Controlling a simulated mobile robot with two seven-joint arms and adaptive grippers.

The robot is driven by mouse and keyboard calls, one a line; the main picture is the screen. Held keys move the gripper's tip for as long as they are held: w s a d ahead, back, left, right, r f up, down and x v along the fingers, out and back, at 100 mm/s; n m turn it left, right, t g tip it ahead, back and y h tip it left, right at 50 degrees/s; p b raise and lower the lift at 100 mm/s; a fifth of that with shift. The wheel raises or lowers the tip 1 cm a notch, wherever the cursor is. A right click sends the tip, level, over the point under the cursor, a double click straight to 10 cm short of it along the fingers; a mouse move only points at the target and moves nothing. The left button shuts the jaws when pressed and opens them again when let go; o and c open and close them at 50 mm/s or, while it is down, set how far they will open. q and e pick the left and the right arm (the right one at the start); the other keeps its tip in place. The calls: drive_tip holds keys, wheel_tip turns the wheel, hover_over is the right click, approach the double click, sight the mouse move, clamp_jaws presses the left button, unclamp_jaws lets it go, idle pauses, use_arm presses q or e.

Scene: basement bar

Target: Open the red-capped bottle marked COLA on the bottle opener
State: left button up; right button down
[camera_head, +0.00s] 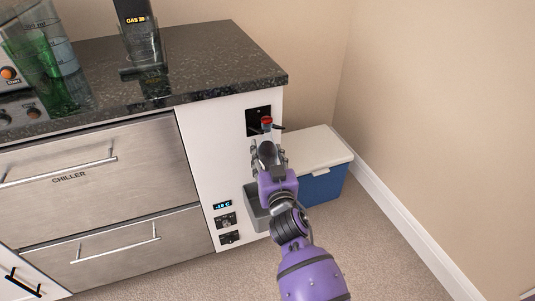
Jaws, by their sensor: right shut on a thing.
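The bottle opener (252,116) is a black plate on the white end panel of the counter, with a dark part sticking out. The cap shows in front of the opener's right part; I cannot tell whether they touch. My left gripper is not in view.
A grey bin (252,204) sits low on the panel, partly behind my right arm. A blue cooler with a white lid (318,147) stands behind, near the wall. The dark counter top (205,62) holds glassware and a device marked GAS. Carpet at right is clear.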

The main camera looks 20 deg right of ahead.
drive_tip(key=shift+a+f+b, duration=0.15)
drive_tip(key=shift+f+b, duration=1.05)
drive_tip(key=shift+f, duration=0.8)
idle(0.7)
drive_tip(key=shift+s, duration=0.75)
drive_tip(key=s+p, duration=0.4)
drive_tip(key=s, duration=0.6)
drive_tip(key=shift+s+d, duration=0.2)
drive_tip(key=shift+d, duration=0.1)
idle(0.7)
